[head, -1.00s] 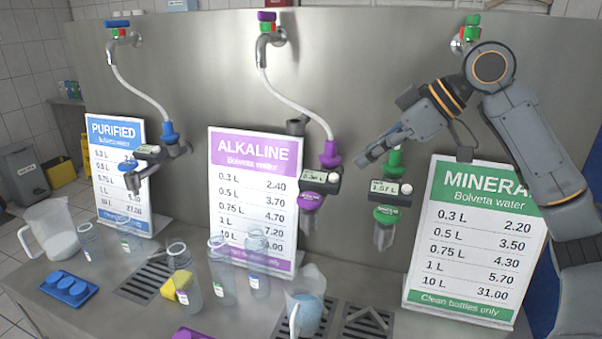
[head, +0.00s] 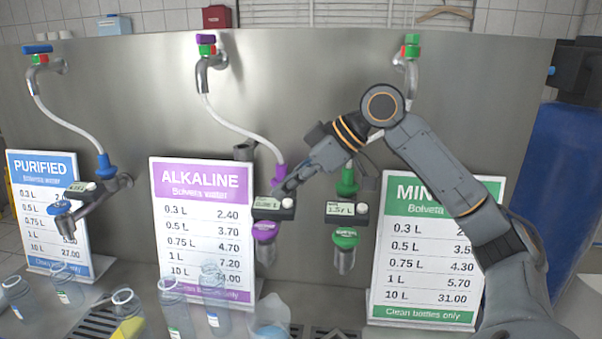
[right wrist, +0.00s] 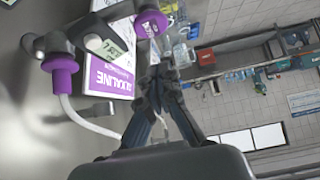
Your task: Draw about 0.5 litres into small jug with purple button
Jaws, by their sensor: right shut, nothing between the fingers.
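The small jug (head: 270,318), clear with a bluish tint, stands below the purple alkaline nozzle (head: 265,232) and is partly cut off by the bottom edge. Above the nozzle is a meter (head: 265,203) with a small display, too small to read surely, and a white button (head: 288,203). My right gripper (head: 287,188) is shut and empty, with its tips just above that button; I cannot tell whether they touch. The right wrist view shows the shut fingers (right wrist: 158,78) beside the meter's display (right wrist: 108,48) and the purple nozzle (right wrist: 150,22). My left gripper is out of view.
The green mineral outlet (head: 344,238) hangs just right of the alkaline one. Price signs stand behind, including the alkaline sign (head: 202,225). Several clear bottles, including one (head: 214,290), stand at the lower left. A white hose (head: 240,130) runs down to the alkaline outlet.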

